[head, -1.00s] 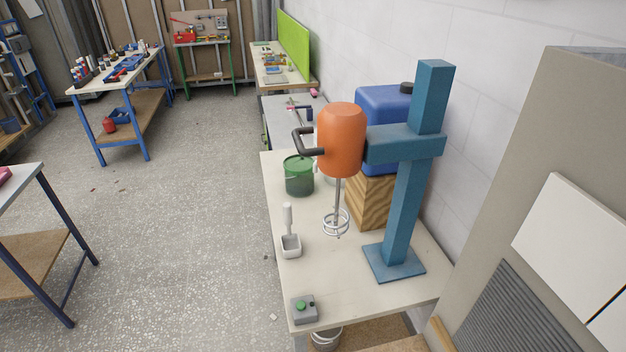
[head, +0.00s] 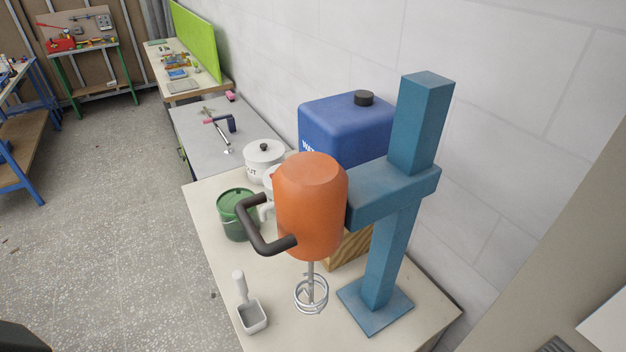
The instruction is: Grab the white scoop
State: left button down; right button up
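The white scoop (head: 252,317) lies on the pale worktable (head: 208,208) near its left edge, in the lower middle of the head view. Its handle (head: 239,284) points away from me and its open box-shaped bowl is nearer. It stands clear of the mixer's whisk (head: 311,294), which hangs to its right. Neither of my grippers can be made out. A dark shape at the lower left corner is too cut off to identify.
An orange mixer (head: 311,205) on a blue stand (head: 384,255) overhangs the table. A green bucket (head: 236,216), a white lidded pot (head: 264,158) and a blue water container (head: 340,128) stand behind. Open floor (head: 110,230) lies to the left.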

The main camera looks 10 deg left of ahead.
aim_at(253, 318)
jog(key=i+j+z, duration=0.4)
jog(key=j, duration=0.25)
jog(key=i+j+z, duration=0.1)
jog(key=j+z, duration=0.25)
jog(key=j, duration=0.3)
jog(key=i+j+z, duration=0.1)
jog(key=j+z, duration=0.3)
jog(key=j, duration=0.3)
jog(key=j+z, duration=0.35)
jog(key=j, duration=0.4)
